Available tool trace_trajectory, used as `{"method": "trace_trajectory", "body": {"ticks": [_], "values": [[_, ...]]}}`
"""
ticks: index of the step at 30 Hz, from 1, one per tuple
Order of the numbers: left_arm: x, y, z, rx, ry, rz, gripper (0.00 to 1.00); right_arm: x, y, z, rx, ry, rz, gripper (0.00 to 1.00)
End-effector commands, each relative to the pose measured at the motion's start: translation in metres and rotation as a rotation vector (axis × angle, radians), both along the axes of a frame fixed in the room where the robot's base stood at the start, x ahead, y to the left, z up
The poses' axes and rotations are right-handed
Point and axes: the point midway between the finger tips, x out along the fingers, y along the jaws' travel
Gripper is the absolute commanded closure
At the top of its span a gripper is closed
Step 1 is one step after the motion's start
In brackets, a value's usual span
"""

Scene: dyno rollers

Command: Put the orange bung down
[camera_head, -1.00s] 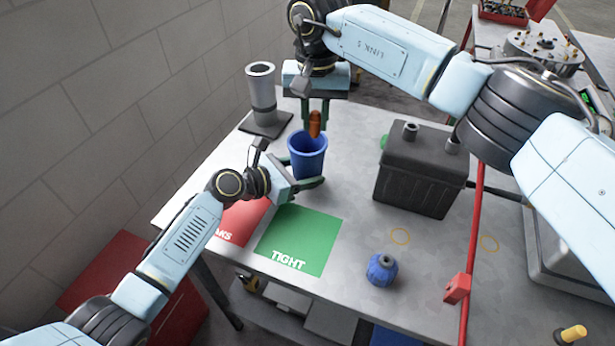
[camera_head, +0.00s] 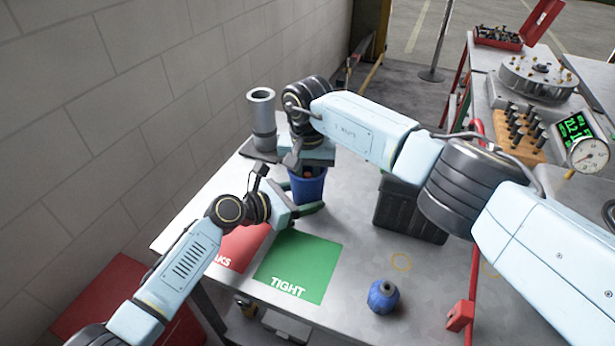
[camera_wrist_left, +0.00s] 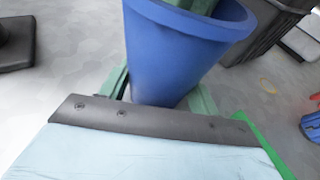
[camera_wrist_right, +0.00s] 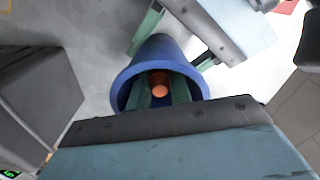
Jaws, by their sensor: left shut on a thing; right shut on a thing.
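My left gripper (camera_head: 300,212) is shut on a blue cup (camera_head: 308,187) and grips it low on its sides. The cup stands upright on the metal table and fills much of the left wrist view (camera_wrist_left: 178,55). My right gripper (camera_wrist_right: 160,92) points down into the cup's mouth, its green fingers inside the rim. It is shut on the orange bung (camera_wrist_right: 158,84), which shows between the fingers in the right wrist view. In the head view only a small bit of the bung (camera_head: 308,174) shows under my right wrist. The cup's bottom inside is hidden.
A green TIGHT mat (camera_head: 297,265) and a red mat (camera_head: 238,245) lie in front of the cup. A grey cylinder on a base (camera_head: 262,115) stands behind left.

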Motion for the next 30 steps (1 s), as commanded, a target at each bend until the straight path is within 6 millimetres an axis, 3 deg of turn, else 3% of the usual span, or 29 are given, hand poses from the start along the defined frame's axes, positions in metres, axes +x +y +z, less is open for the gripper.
{"method": "trace_trajectory", "body": {"ticks": [21,22,23,30], "values": [[0.0,0.0,-0.001,0.001,0.001,0.0,0.51,0.0,0.0,-0.011,0.0,-0.001,0.0,1.0],[0.0,0.0,-0.001,0.0,0.001,0.0,0.51,0.0,0.0,-0.011,0.0,-0.001,0.0,0.76],[0.0,0.0,-0.001,0.0,0.001,0.0,0.51,0.0,0.0,-0.011,0.0,-0.001,0.0,0.72],[0.0,0.0,-0.001,0.0,0.001,0.0,0.51,0.0,0.0,-0.011,0.0,-0.001,0.0,0.7]]}}
